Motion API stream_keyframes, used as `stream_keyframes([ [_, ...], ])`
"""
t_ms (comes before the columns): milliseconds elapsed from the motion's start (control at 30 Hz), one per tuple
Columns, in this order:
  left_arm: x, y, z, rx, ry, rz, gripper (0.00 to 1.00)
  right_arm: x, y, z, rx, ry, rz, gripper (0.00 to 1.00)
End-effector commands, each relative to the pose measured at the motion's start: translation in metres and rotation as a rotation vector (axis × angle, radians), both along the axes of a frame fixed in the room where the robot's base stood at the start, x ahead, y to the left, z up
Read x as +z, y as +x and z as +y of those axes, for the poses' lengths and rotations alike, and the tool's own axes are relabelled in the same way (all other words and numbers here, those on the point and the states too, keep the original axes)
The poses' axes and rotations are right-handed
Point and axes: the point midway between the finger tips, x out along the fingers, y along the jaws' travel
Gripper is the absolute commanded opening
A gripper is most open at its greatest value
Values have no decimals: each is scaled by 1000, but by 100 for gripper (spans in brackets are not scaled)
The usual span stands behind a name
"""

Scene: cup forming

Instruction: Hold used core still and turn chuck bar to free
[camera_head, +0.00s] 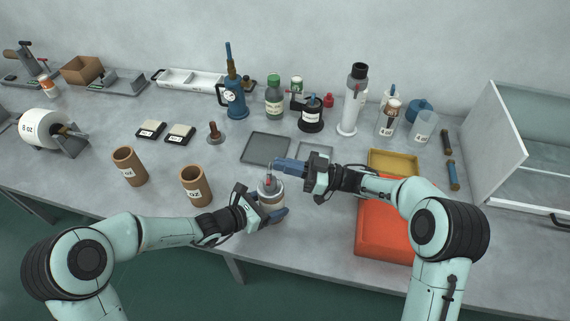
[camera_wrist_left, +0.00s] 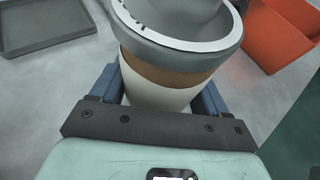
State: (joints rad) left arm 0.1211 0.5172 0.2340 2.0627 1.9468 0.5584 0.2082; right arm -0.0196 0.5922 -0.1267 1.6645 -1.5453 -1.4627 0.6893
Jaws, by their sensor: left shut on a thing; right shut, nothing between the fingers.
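The used core (camera_head: 272,197) stands at the front middle of the table, with a grey metal chuck on its top end. In the left wrist view the core (camera_wrist_left: 160,84) shows a white and brown body under the chuck's grey ring (camera_wrist_left: 185,42). My left gripper (camera_head: 272,213) is shut around the core's side, one blue finger on each side. The chuck bar (camera_head: 268,182) shows as a small red-tipped piece on top of the chuck. My right gripper (camera_head: 276,165) is shut and empty, its fingertips just above and beside the bar; I cannot tell if they touch it.
An orange-red bin (camera_head: 370,232) stands to the right, under my right arm, with a yellow tray (camera_head: 394,160) behind it. A dark grey tray (camera_head: 265,148) lies behind the core. Brown cardboard tubes (camera_head: 195,186) stand to the left. Bottles and tools line the back.

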Motion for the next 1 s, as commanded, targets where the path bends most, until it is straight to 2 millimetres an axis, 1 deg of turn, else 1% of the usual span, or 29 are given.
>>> stream_keyframes([
  [167, 0, 0, 1, 2, 1, 1, 42, -5, -4, -22, -5, -2, 0, 0],
  [300, 0, 0, 1, 2, 1, 1, 42, -9, -9, -46, -5, -1, 1, 0],
  [433, 0, 0, 1, 2, 1, 1, 42, -13, -13, -62, -4, -1, 1, 0],
  [467, 0, 0, 1, 2, 1, 1, 42, -13, -14, -65, -3, -1, 1, 6],
  [500, 0, 0, 1, 2, 1, 1, 42, -14, -15, -67, -3, -2, 1, 20],
  [567, 0, 0, 1, 2, 1, 1, 42, -12, -16, -69, -5, -7, 5, 39],
  [600, 0, 0, 1, 1, 1, 1, 42, -10, -17, -68, -12, -15, 11, 52],
  [667, 0, 0, 1, 1, 1, 1, 42, -4, -17, -66, -27, -37, 25, 72],
  [700, 0, 0, 1, 1, 1, 1, 42, 0, -18, -63, -41, -58, 42, 83],
  [867, 0, 0, 1, 1, 1, 1, 42, 21, -29, -46, -131, -186, 127, 83],
  [1000, 0, 0, 1, 1, 1, 1, 42, 34, -46, -34, -234, -317, 196, 83],
])
